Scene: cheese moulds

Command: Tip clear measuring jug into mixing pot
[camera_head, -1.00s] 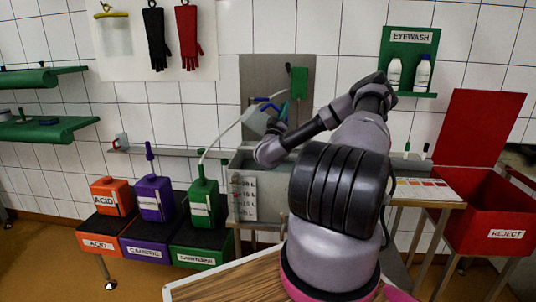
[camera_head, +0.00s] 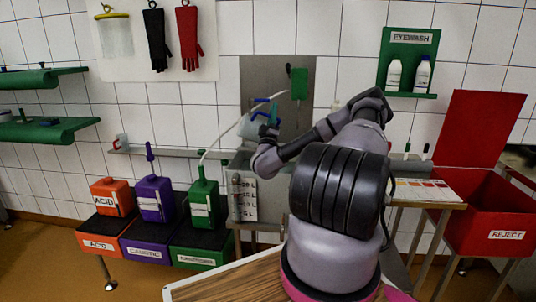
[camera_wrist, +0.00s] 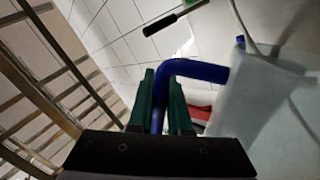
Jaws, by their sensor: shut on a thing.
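The clear measuring jug (camera_head: 251,126) has a blue handle and is up in front of the grey wall panel. In the wrist view its translucent body (camera_wrist: 262,98) is at the right and looks tilted. My gripper (camera_wrist: 165,92) is shut on the blue handle (camera_wrist: 200,70), which runs between its green fingers. In the head view my gripper (camera_head: 269,130) is beside the jug, partly hidden by it. Below is a grey tank (camera_head: 238,165) with a litre scale, which may be the mixing pot. My arm hides its right part, and its inside cannot be seen. Whether the jug holds liquid is unclear.
A pale hose (camera_head: 222,134) rises from the green canister (camera_head: 203,205) toward the jug. Orange (camera_head: 108,196) and purple (camera_head: 155,200) canisters stand left of it. A red reject bin (camera_head: 490,215) is at the right. A wooden-topped table (camera_head: 230,285) is in front.

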